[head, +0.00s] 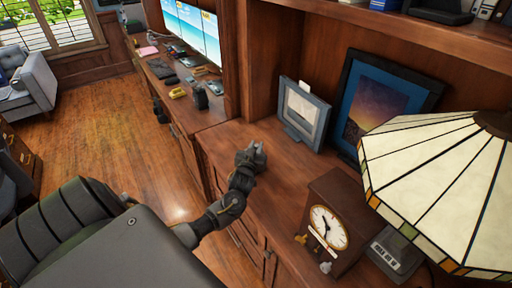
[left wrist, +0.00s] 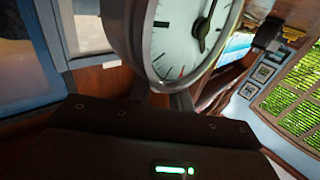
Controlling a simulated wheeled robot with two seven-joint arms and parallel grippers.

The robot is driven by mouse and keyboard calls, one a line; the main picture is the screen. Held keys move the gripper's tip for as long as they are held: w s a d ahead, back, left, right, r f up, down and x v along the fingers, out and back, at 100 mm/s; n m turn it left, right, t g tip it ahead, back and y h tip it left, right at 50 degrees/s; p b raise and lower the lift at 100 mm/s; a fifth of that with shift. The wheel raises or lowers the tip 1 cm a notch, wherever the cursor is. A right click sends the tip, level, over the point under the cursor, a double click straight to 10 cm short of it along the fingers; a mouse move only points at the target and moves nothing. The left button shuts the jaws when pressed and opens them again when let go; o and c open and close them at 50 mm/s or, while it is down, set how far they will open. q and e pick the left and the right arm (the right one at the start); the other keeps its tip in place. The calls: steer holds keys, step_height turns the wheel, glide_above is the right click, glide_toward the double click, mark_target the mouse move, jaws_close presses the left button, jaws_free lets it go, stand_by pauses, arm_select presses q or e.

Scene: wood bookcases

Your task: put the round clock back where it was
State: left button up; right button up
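The round clock (left wrist: 188,40) fills the upper middle of the left wrist view, with a pale face, black marks and hands and a grey rim. It is tilted, and its lower rim sits between the fingers of my left gripper (left wrist: 160,92), which looks shut on it. In the head view my left gripper (head: 256,152) is over the wooden counter (head: 222,138), left of the picture frames. The clock's face cannot be made out there. My right gripper is not in view.
A wooden box clock (head: 342,215) and a stained-glass lamp (head: 440,180) stand at right. Bare counter lies between gripper and box clock.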

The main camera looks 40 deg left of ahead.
arm_select(q)
steer(key=o, duration=0.3)
steer(key=shift+r, duration=0.1)
